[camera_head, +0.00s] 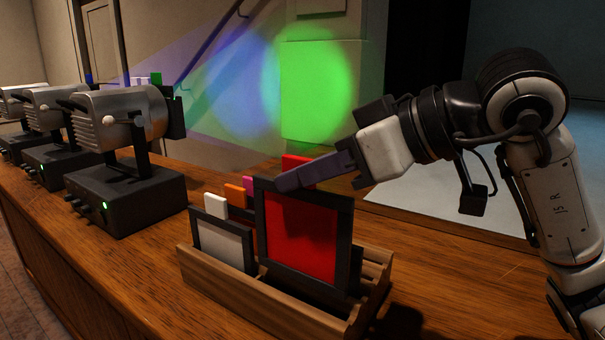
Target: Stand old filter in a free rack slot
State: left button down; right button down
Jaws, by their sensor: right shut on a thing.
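A red filter (302,238) in a dark square frame stands upright at the wooden rack (262,305). A red tab (295,161) shows at its top. My right gripper (288,180) comes in from the right and is shut on this filter at its top edge. The fingers cover part of the tab. The filter's lower edge is close to the rack's slats; I cannot tell whether it rests in a slot or hangs just above one. My left gripper is not in view.
A white-tabbed filter (222,242) stands at the rack's left, with orange-tabbed (236,195) and pink-tabbed (249,185) ones behind. Bare slats (372,265) show at the rack's right end. Several lamps (125,120) line the desk's left. Desk in front is clear.

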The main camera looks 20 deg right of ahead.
jog(key=shift+f+b, duration=1.75)
jog(key=shift+f, duration=0.35)
